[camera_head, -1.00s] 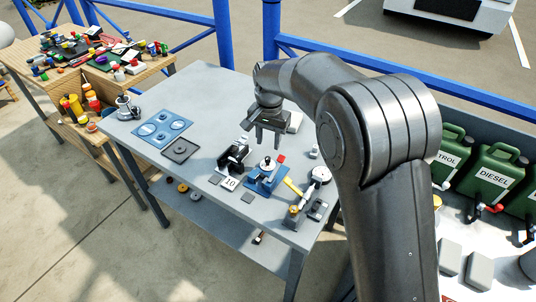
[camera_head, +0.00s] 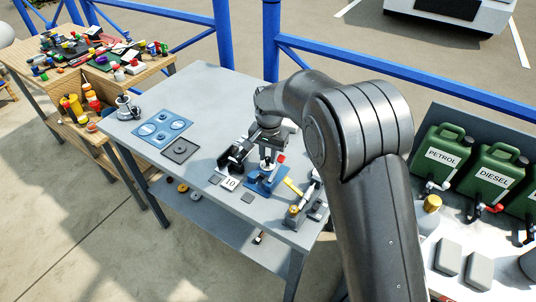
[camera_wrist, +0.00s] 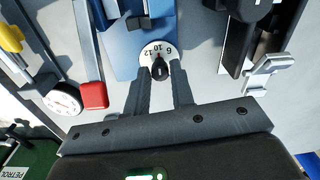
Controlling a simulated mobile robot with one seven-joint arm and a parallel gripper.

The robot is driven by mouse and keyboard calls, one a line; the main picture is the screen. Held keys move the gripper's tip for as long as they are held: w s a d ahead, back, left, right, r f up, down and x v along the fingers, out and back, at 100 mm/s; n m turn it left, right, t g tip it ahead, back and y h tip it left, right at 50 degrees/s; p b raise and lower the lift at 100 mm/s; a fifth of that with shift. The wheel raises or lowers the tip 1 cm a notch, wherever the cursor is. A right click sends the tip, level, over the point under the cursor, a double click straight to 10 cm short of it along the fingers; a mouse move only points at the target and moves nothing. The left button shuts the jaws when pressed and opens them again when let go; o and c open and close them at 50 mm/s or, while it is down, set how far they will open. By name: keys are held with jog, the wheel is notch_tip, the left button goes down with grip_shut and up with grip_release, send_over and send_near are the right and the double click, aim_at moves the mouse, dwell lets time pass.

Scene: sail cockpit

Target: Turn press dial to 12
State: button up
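The blue press (camera_head: 265,182) stands on the grey table, with its round white dial near the top. The knob's narrow end points up toward the numbers, near the 10. My gripper (camera_head: 268,151) is over the press. In the wrist view its two fingers (camera_wrist: 159,78) are apart, one on each side of the knob. I cannot tell whether they touch it. In the head view the gripper hides part of the dial.
A black device (camera_head: 234,158) and a white card reading 10 (camera_head: 230,183) are left of the press. A yellow-handled tool (camera_head: 293,187) and a gauge (camera_wrist: 62,99) are on its other side. The table's left part holds blue plates (camera_head: 162,131).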

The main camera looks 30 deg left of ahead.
grip_shut()
jog(key=shift+n, duration=0.4)
jog(key=n, duration=0.2)
jog(key=shift+n, duration=2.4)
jog(key=shift+o, duration=2.2)
grip_release()
